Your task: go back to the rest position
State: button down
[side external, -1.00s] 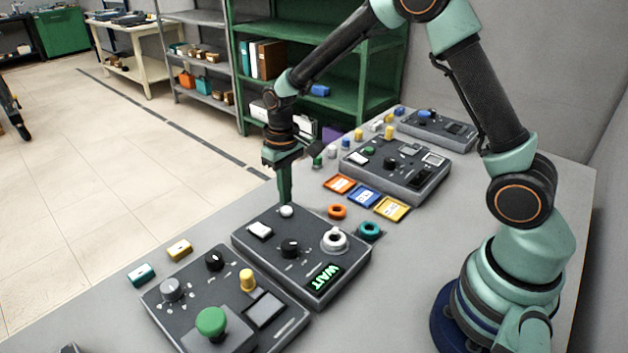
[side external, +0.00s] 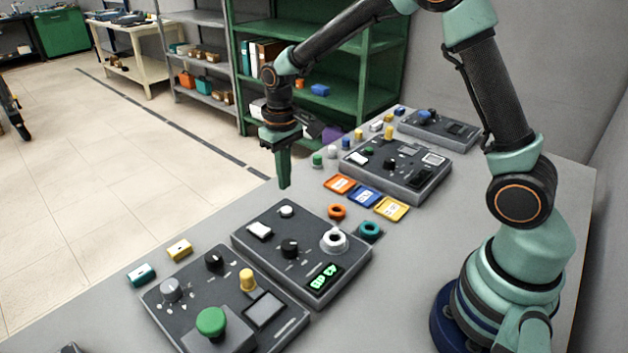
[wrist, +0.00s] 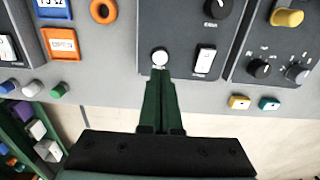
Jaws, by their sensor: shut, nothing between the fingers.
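My gripper (side external: 285,184) points down with its fingers together and empty. It is above the table, clear of the dark console (side external: 268,244) with the white round button (side external: 286,211). In the wrist view, the closed fingers (wrist: 161,75) appear just below the white button (wrist: 159,57) in the picture. The console also carries a white rocker switch (side external: 259,230), a black knob (side external: 290,248), a white ring (side external: 334,240) and a small display (side external: 325,279) with green characters that I cannot read surely.
A second console with a green mushroom button (side external: 211,321) stands nearest. Another console (side external: 395,168) lies farther back, past orange (side external: 337,212) and teal (side external: 369,230) rings and coloured cards (side external: 364,196). A green shelf (side external: 350,90) stands behind the table. Air above the consoles is free.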

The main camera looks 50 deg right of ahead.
jog(key=s+d+r+t, duration=0.2)
jog(key=s+r+t, duration=0.3)
jog(key=s+r, duration=0.9)
jog(key=shift+s+d+t, duration=0.15)
jog(key=shift+s+t, duration=0.15)
jog(key=shift+s, duration=0.6)
jog(key=shift+r, duration=0.1)
dwell(2.0)
